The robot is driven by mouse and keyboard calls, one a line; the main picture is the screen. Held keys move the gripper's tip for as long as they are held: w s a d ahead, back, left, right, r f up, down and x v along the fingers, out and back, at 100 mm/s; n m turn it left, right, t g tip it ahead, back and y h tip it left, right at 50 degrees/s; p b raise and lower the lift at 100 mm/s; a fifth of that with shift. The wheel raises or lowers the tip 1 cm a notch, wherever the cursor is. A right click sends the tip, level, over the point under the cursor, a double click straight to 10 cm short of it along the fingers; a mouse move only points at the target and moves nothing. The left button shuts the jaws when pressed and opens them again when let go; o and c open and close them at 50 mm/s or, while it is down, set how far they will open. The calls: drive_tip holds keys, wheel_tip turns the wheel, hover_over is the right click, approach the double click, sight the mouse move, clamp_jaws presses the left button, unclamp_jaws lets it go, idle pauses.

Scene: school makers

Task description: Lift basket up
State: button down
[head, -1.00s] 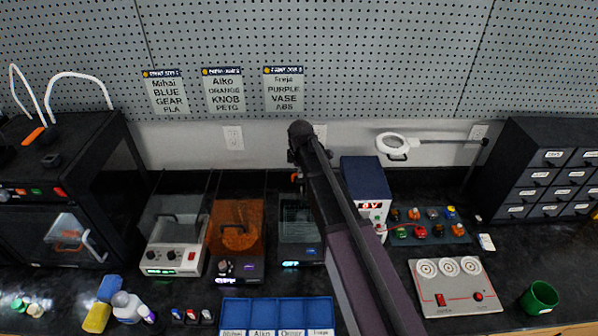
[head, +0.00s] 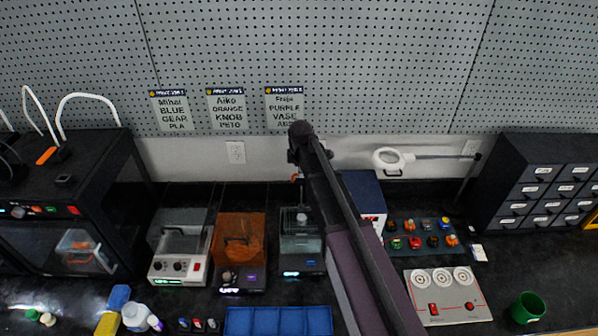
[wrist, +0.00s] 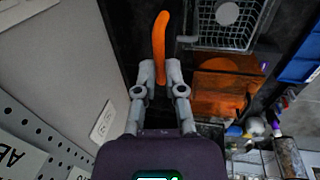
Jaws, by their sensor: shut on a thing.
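The wire-mesh basket (wrist: 232,28) shows at the top of the wrist view, with a pale round piece (wrist: 228,13) inside. My gripper (wrist: 160,72) is shut on the orange handle. In the head view my gripper (head: 297,176) is partly hidden behind my arm, above the third bench machine (head: 302,262). I cannot tell how far the basket is above the tank floor.
An orange-lidded machine (head: 240,240) and a white-fronted machine (head: 180,255) stand to the left. A blue power box (head: 363,190) stands close on the right. The pegboard wall (head: 380,60) is behind. A blue divided tray (head: 275,320) lies in front.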

drive_tip(key=c, duration=0.7)
unclamp_jaws()
drive_tip(key=shift+r, duration=0.1)
